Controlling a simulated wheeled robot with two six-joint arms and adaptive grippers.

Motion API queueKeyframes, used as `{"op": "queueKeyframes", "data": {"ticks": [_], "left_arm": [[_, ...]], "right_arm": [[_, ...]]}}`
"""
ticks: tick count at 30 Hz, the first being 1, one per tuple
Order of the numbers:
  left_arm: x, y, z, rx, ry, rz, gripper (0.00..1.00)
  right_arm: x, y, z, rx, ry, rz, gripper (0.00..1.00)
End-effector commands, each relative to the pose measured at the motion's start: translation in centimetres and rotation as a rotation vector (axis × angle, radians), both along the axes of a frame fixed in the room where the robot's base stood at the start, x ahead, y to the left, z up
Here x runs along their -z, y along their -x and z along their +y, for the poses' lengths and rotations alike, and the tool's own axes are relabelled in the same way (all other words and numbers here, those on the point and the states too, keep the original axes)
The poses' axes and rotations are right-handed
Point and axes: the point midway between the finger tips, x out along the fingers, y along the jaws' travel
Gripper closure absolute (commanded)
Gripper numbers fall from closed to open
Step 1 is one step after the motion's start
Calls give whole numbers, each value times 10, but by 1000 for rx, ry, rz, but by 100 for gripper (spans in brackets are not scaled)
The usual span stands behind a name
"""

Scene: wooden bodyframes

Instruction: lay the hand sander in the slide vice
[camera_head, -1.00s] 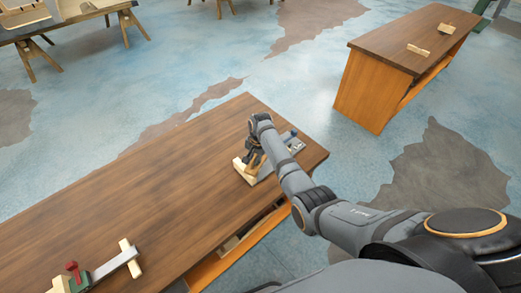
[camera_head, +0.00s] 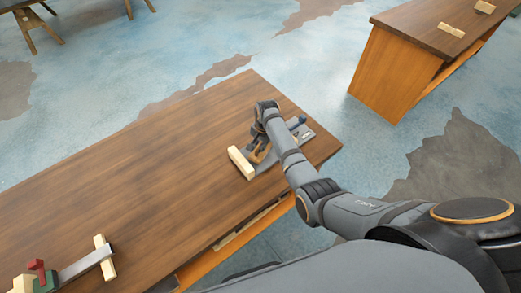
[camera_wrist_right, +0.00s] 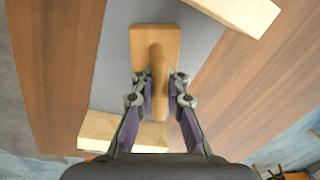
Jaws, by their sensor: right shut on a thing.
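The hand sander is a wooden block with a rounded handle (camera_wrist_right: 156,62), seen in the right wrist view. My right gripper (camera_wrist_right: 160,82) is shut on the handle. The slide vice has a grey plate (camera_wrist_right: 118,50) and pale wooden jaws; one pale jaw (camera_wrist_right: 240,12) is at the top right and another at the lower left. The sander is over the plate, between the jaws; I cannot tell whether it rests on it. In the head view, the right gripper (camera_head: 261,142) is at the vice, beside its pale jaw (camera_head: 240,162), and the sander is mostly hidden. My left gripper is not in view.
The vice stands on the right end of the brown wooden table (camera_head: 160,170), near its edge. A red, green and pale wooden tool with a metal bar (camera_head: 82,266) lies at lower left. The table's middle is clear. Another table (camera_head: 410,45) stands at upper right.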

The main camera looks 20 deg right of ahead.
Motion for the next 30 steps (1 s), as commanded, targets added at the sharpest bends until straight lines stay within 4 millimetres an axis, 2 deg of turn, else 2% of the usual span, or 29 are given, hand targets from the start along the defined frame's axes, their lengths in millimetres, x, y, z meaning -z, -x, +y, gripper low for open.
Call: {"op": "queueKeyframes", "data": {"ticks": [4, 9, 10, 15, 16, 25, 28, 30], "left_arm": [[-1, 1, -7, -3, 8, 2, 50], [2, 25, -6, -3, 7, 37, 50], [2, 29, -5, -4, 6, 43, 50], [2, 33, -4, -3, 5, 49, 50], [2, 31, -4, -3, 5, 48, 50], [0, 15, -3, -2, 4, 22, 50], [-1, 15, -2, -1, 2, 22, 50], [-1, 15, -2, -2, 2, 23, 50]], "right_arm": [[0, 1, -1, 0, 2, 4, 100], [4, 1, -1, 0, 2, 4, 100], [4, 1, -1, 1, 2, 4, 89], [3, 1, -1, 1, 3, 3, 66], [3, 1, -1, 1, 3, 3, 65], [1, 1, -1, 1, 3, 3, 65], [-9, 1, -2, 1, 2, 1, 65], [-23, 2, -3, 0, 2, -1, 65]]}}
